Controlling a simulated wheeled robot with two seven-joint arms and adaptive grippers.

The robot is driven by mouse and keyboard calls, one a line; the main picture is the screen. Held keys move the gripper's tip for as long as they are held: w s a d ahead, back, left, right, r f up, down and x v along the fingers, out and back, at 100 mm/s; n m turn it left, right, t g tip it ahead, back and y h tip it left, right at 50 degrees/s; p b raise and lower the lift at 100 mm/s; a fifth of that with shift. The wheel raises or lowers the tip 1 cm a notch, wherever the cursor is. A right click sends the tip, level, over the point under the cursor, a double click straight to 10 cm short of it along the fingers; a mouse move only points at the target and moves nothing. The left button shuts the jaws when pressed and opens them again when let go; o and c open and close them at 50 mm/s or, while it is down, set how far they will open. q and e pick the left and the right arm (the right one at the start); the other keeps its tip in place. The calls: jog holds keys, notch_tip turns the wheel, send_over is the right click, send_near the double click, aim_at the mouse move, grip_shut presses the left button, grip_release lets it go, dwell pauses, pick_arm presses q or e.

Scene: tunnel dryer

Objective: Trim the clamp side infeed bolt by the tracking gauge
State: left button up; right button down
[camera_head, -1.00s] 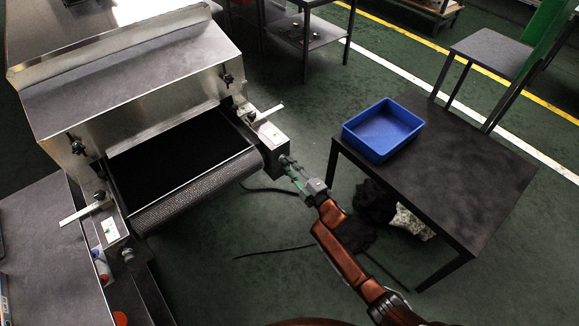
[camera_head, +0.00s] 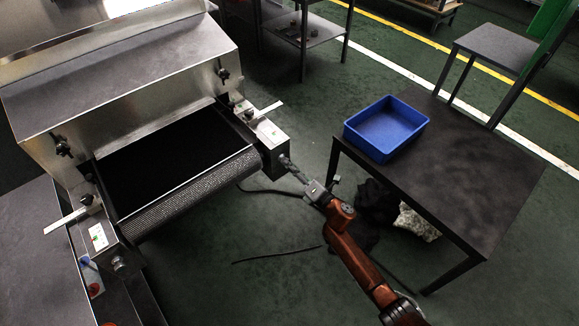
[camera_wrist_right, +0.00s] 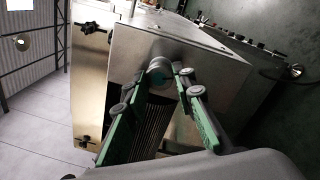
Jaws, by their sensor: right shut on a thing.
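My right gripper (camera_head: 294,171) is at the bolt on the end of the right infeed block (camera_head: 270,150). In the right wrist view its green-padded fingers (camera_wrist_right: 157,92) sit either side of the round grey bolt head (camera_wrist_right: 160,72) and are shut on it. A label with small green marks (camera_head: 269,132) is on top of that block, with a pale strip (camera_head: 266,110) behind it. A matching left block (camera_head: 99,238) has its own label, pale strip (camera_head: 65,220) and bolt (camera_head: 119,263). I cannot tell which label or strip is the tracking gauge. My left gripper is not in view.
The dark belt (camera_head: 175,165) runs into the metal dryer housing (camera_head: 130,75). A dark table (camera_head: 470,170) with a blue bin (camera_head: 386,150) stands to the right of my arm. Dark cables (camera_head: 275,257) lie on the green floor. A grey surface (camera_head: 35,260) lies at left.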

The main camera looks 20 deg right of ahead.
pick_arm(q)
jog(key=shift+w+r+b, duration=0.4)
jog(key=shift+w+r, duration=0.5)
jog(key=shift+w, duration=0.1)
pick_arm(e)
jog(key=shift+f+n, duration=0.1)
jog(key=shift+n, duration=0.9)
jog(key=c, duration=1.6)
grip_release()
jog(key=v, duration=1.2)
jog(key=shift+w+d, duration=0.1)
jog(key=shift+d, duration=0.1)
